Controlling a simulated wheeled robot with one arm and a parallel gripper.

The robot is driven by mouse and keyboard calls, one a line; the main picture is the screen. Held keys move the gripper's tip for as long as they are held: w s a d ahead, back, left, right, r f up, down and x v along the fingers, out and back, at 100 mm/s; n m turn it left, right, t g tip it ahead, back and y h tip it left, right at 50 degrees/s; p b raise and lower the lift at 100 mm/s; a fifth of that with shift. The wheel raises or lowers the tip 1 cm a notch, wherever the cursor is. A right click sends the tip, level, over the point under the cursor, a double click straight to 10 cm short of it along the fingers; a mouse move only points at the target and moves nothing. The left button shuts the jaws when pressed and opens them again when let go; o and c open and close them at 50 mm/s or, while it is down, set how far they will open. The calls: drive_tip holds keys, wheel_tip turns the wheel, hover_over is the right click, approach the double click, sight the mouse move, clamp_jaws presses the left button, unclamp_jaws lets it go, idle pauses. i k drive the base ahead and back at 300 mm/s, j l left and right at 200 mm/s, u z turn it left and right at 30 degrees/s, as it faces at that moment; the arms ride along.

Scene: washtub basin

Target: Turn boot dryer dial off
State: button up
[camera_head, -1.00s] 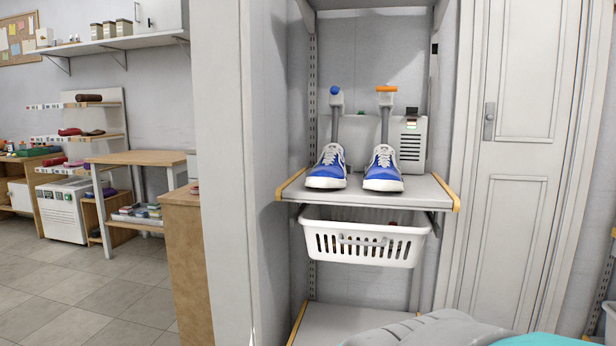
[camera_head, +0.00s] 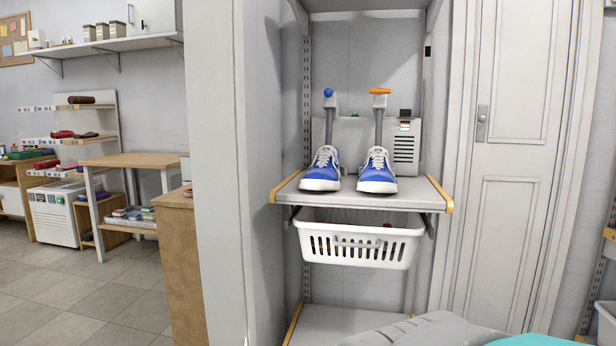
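The boot dryer (camera_head: 407,148) is a pale grey box with side vents on the shelf inside an open alcove. Two upright tubes stand at it, one topped by a blue knob (camera_head: 328,92) and one by an orange bar-shaped piece (camera_head: 380,91). A small dark piece sits on top of the box at right, above a small coloured label (camera_head: 405,126). I cannot tell which part is the dial. Two blue and white sneakers (camera_head: 322,171) (camera_head: 377,172) stand in front of the tubes and hide part of the dryer. My gripper is not in view.
The grey shelf (camera_head: 412,194) has yellow-edged sides. A white slotted basket (camera_head: 362,240) hangs beneath it. An alcove side wall (camera_head: 218,170) stands left, a closed panelled door (camera_head: 510,160) right. A wooden table (camera_head: 130,160) and open tiled floor lie at left.

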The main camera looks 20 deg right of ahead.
sight(403, 113)
drive_tip(key=l, duration=2.05)
drive_tip(key=i+u, duration=0.05)
drive_tip(key=i, duration=0.05)
